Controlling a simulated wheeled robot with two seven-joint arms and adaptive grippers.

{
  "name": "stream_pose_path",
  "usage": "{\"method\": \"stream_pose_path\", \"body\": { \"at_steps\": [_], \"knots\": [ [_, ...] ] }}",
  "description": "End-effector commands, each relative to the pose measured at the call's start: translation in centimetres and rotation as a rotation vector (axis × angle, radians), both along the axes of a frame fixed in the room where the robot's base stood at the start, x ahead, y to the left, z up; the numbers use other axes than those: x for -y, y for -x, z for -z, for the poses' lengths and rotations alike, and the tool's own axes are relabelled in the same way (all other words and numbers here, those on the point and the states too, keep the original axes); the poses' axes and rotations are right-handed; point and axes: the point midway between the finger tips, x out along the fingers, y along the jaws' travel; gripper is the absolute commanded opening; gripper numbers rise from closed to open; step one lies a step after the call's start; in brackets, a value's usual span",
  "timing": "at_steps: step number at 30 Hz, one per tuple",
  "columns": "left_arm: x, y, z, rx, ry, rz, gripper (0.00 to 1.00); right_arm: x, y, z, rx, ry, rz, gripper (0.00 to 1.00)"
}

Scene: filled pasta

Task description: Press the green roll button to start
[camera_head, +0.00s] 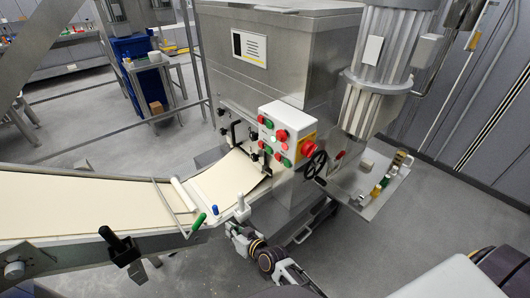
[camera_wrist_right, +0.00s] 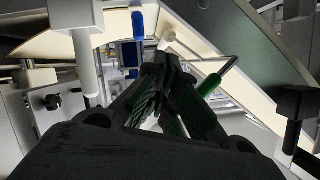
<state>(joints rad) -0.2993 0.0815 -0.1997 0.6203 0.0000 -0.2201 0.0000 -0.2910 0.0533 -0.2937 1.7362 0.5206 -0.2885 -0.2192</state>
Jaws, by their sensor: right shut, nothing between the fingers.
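The white control panel (camera_head: 287,133) on the steel machine carries several green and red buttons and a large red mushroom knob (camera_head: 308,149). One green button (camera_head: 269,123) sits in its upper part and another (camera_head: 268,148) lower down. I cannot read which one is the roll button. My right gripper (camera_head: 236,232) is low in front of the machine, beside the conveyor's end, below and apart from the panel. In the right wrist view its dark fingers (camera_wrist_right: 160,66) are together and empty. The panel buttons cannot be made out there. My left gripper is out of view.
A conveyor (camera_head: 90,203) with a pale dough sheet runs in from the left. A green-handled lever (camera_head: 198,222), blue knob (camera_head: 215,209) and white post (camera_head: 242,207) stand near my right gripper. A black handwheel (camera_head: 316,165) is right of the panel, with a side shelf (camera_head: 370,205) beyond.

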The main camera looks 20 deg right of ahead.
Motion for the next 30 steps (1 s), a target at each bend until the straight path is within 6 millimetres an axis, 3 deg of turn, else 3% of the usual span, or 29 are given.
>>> {"method": "stream_pose_path", "body": {
  "at_steps": [14, 30],
  "knots": [
    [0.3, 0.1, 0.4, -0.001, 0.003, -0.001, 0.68, -1.2, -5.0, -9.8, 0.285, -0.226, 0.155, 0.00],
    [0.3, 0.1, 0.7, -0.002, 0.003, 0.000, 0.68, 1.1, -7.8, -18.1, 0.508, -0.450, 0.416, 0.00]
  ]
}}
